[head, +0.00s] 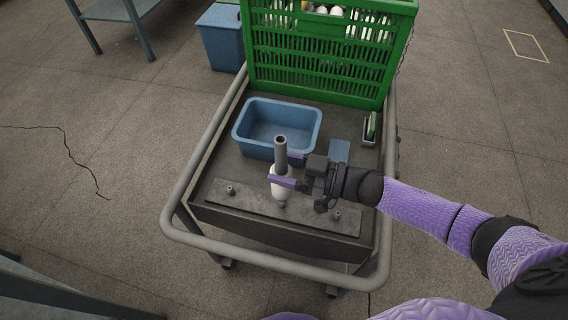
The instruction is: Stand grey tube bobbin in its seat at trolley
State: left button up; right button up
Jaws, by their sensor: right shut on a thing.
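The grey tube bobbin (281,153) is upright, with a bare grey tube on top and white yarn around its lower part. My right gripper (283,169) comes in from the right and is shut on it, one purple finger in front and one behind. The bobbin is over the middle of the dark seat plate (258,207) at the near side of the trolley (213,165). Small pegs stand up at the plate's left (231,189) and right (337,214). I cannot tell whether the bobbin's lower end touches the middle seat. My left gripper is not in view.
An empty blue tub (250,139) stands behind the bobbin. A green crate (315,68) with white bobbins fills the trolley's far end. A flat blue piece (339,151) and a small grey holder (368,136) lie to the right. A grey rail (260,260) surrounds the trolley.

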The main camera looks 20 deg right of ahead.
jog(key=shift+f, duration=0.35)
jog(key=shift+f+b, duration=0.1)
jog(key=shift+b, duration=0.25)
jog(key=shift+f+b, duration=0.3)
jog(key=shift+f, duration=0.25)
jog(key=shift+f, duration=0.2)
jog(key=shift+f+b, duration=0.55)
jog(key=shift+b, duration=0.15)
jog(key=shift+f, duration=0.1)
